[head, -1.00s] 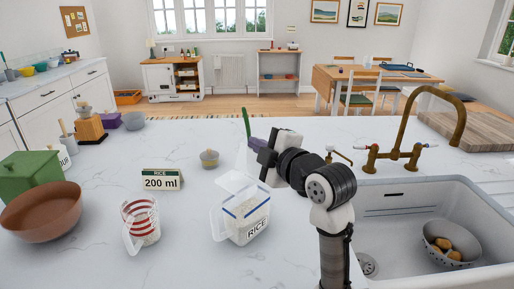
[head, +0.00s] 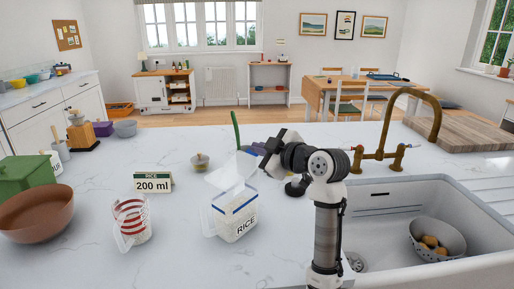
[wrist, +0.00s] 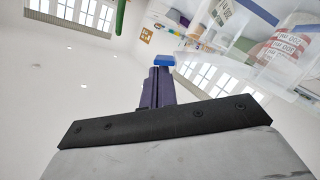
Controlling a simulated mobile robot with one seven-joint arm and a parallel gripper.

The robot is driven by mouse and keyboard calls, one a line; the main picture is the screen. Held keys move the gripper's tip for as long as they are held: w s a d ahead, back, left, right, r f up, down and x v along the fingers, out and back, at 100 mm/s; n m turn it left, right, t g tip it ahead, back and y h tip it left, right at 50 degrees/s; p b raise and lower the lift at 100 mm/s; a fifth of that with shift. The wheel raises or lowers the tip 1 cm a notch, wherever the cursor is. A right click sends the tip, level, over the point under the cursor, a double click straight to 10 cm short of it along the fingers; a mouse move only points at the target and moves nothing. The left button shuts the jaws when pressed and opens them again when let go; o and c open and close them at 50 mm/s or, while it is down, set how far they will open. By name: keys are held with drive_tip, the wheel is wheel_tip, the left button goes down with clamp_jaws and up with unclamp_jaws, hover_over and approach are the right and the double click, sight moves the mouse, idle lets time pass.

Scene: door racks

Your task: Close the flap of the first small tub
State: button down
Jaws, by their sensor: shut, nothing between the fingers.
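A clear tub (head: 236,218) with a blue line and a RICE label stands on the counter, left of the sink. Its clear flap (head: 230,176) is raised above the tub's top, tilted and open. My gripper (head: 254,150) is just behind and right of the flap in the head view, its purple fingers together and empty. Whether it touches the flap cannot be told. In the wrist view the shut fingers (wrist: 163,65) end in a blue tip, and clear plastic and labelled containers show at the upper right.
A red-striped measuring cup (head: 132,222) stands left of the tub, with a RICE 200 ml card (head: 153,183) behind it. A small bowl (head: 200,162) is farther back. The sink (head: 385,235) and brass tap (head: 432,120) are at right. A brown bowl (head: 37,214) is at left.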

drive_tip(key=shift+w+d+f+m+g+y, duration=0.15)
drive_tip(key=shift+w+d+f+m+g, duration=0.1)
drive_tip(key=shift+f+m, duration=0.4)
drive_tip(key=shift+w+d+f+m+g+y, duration=0.15)
drive_tip(key=shift+w+f+m+g, duration=0.1)
drive_tip(key=shift+f+m, duration=0.4)
drive_tip(key=shift+f, duration=0.15)
